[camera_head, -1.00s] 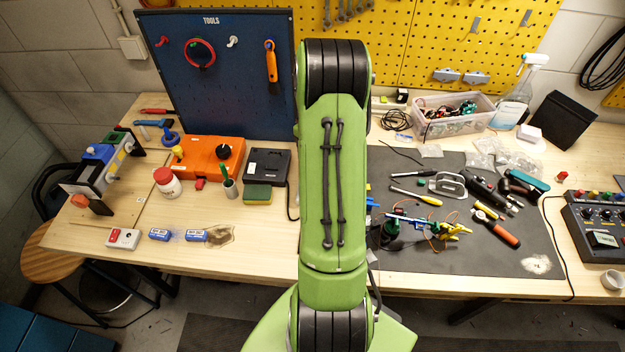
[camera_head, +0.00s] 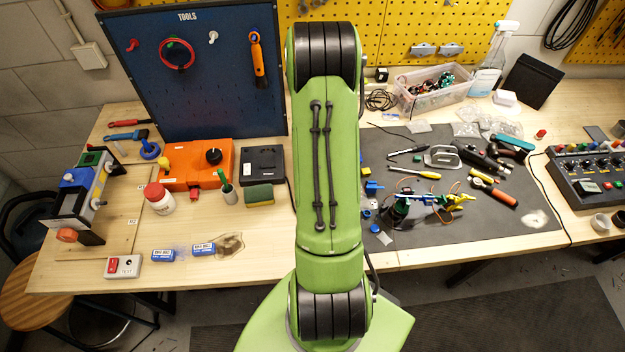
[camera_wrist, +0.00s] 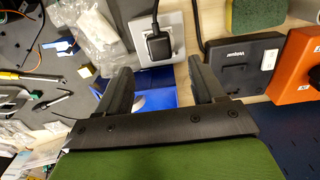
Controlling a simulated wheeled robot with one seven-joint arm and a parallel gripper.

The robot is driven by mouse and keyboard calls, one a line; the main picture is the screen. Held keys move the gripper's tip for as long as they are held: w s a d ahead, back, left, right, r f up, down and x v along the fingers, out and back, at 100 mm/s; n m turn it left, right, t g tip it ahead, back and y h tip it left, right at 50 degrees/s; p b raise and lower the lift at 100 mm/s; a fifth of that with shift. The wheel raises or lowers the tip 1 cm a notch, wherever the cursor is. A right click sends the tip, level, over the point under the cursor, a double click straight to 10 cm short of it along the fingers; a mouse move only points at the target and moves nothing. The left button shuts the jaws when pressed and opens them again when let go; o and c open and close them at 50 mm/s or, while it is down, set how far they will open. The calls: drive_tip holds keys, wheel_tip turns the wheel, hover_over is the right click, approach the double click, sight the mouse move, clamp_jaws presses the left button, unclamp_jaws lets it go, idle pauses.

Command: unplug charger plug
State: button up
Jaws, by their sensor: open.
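In the wrist view, a black charger plug (camera_wrist: 158,45) sits in a white socket plate (camera_wrist: 175,22), with its black cord running up out of the picture. My gripper (camera_wrist: 161,68) is open and empty. Its two dark fingers point toward the socket, one on the left and one on the right, with the plug ahead between them. I see no contact with the plug. A black charger box (camera_wrist: 243,63) lies to the right of the socket; it also shows in the head view (camera_head: 262,163). In the head view my arm hides the gripper, plug and socket.
An orange box (camera_head: 199,164) and a green sponge (camera_head: 259,195) are near the charger box. A blue tool board (camera_head: 190,80) stands behind. Tools and parts crowd the dark mat (camera_head: 500,225) right of my arm. A blue object (camera_wrist: 155,99) lies between the fingers in the wrist view.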

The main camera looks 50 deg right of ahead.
wheel_tip(320, 180, down, 8)
drive_tip(key=b, duration=0.5)
drive_tip(key=shift+r, duration=0.2)
drive_tip(key=shift+b, duration=0.3)
idle(0.5)
clamp_jaws()
drive_tip(key=shift+r+p, duration=2.05)
drive_tip(key=shift+r, duration=1.05)
